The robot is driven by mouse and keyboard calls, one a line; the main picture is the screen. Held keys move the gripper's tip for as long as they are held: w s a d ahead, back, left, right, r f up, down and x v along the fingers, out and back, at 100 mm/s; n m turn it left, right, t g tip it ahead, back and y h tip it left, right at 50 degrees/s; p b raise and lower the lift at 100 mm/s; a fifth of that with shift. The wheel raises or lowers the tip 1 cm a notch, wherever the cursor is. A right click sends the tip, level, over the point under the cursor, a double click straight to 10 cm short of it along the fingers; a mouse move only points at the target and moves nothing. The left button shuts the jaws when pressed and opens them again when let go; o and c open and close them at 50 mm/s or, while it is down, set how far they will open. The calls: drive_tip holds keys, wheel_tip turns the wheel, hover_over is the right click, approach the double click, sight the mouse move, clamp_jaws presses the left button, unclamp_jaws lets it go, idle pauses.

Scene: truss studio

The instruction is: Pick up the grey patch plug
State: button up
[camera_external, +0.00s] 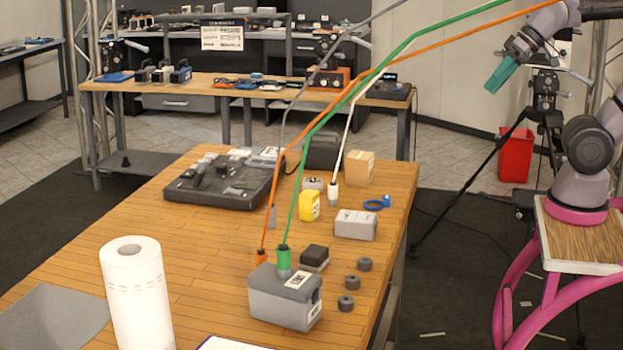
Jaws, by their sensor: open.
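The grey patch plug (271,216) hangs at the lower end of a grey cable, over or on the middle of the wooden table. I cannot tell whether it touches the tabletop. The orange cable passes close beside it on the left, and the green cable is to its right. My gripper (494,86) has teal fingers and is at the upper right, high up and well away from the plug. It is open, with nothing visible in it.
An orange plug (261,257), a green plug (284,259) and a white plug (333,193) hang on cables nearby. A grey box (272,301), yellow item (309,206), white box (356,225) and paper roll (138,300) stand on the table.

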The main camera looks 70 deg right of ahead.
drive_tip(key=w+d+f+n+t+h, duration=0.1)
drive_tip(key=w+d+f+n, duration=0.1)
drive_tip(key=w, duration=0.9)
drive_tip(key=w+d+f+n+t+h, duration=0.1)
drive_tip(key=w+d+f+n, duration=0.15)
drive_tip(key=w, duration=0.85)
drive_tip(key=w+d+f+n+t+h, duration=0.1)
drive_tip(key=w+d, duration=0.2)
drive_tip(key=w, duration=0.7)
drive_tip(key=w+a+f+n+y, duration=0.3)
drive_tip(key=w+f+n+y, duration=0.15)
drive_tip(key=w+f, duration=0.8)
drive_tip(key=n+y, duration=0.3)
drive_tip(key=y, duration=0.3)
approach(272, 206)
drive_tip(key=v, duration=0.3)
drive_tip(key=shift+w+r, duration=0.1)
drive_tip(key=shift+a+f+g, duration=0.2)
drive_tip(key=shift+f+g, duration=0.1)
drive_tip(key=x, duration=0.4)
drive_tip(key=shift+w+a+f, duration=0.1)
drive_tip(key=shift+w+a, duration=0.1)
drive_tip(key=shift+w+r+x, duration=0.15)
drive_tip(key=shift+x, duration=1.3)
drive_tip(key=shift+w+r+x, duration=0.1)
drive_tip(key=shift+w+x, duration=0.05)
drive_tip(key=shift+x, duration=1.3)
drive_tip(key=shift+d, duration=0.1)
clamp_jaws()
